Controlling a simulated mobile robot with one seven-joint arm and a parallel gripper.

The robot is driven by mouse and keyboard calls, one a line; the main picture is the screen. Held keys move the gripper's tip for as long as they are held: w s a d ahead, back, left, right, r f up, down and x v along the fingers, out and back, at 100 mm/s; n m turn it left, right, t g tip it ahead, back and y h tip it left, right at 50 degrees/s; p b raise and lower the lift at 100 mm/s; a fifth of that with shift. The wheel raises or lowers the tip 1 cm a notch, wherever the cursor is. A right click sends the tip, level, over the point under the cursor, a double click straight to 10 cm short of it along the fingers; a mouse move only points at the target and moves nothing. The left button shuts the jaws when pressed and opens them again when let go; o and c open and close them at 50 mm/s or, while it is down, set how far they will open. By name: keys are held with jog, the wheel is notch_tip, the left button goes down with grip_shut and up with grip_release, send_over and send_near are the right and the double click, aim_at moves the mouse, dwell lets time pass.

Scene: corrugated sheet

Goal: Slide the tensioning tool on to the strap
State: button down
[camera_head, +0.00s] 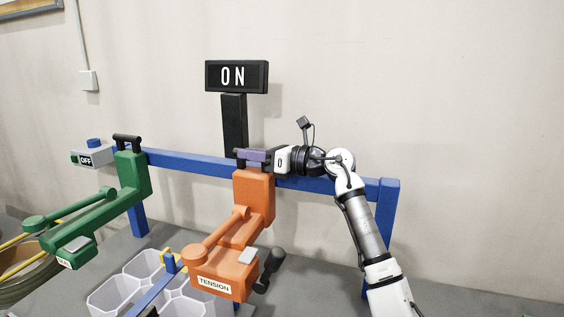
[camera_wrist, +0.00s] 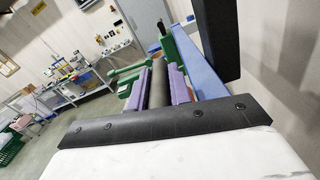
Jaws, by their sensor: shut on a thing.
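The orange tool labelled TENSION (camera_head: 222,272) hangs upright at the blue rail, with a black lever knob on its right side. My gripper (camera_head: 254,156) comes in from the right, its purple fingers at the tool's top handle. In the wrist view, the two purple fingers of my gripper (camera_wrist: 160,85) are shut on the dark bar handle (camera_wrist: 158,88) between them. The lower tool is hidden there. Thin yellow bands (camera_head: 20,262) show at the far left by a brownish round thing; I cannot tell whether they are the strap.
A green tool (camera_head: 130,185) hangs left on the blue rail (camera_head: 190,163). White hexagonal bins (camera_head: 125,292) and a slanting blue bar (camera_head: 153,288) lie low in front. A wall is close behind.

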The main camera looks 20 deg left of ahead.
jog(key=a, duration=0.6)
jog(key=shift+r, duration=0.1)
jog(key=c, duration=1.3)
grip_release()
jog(key=shift+a, duration=0.15)
jog(key=d+b, duration=0.4)
jog(key=d, duration=1)
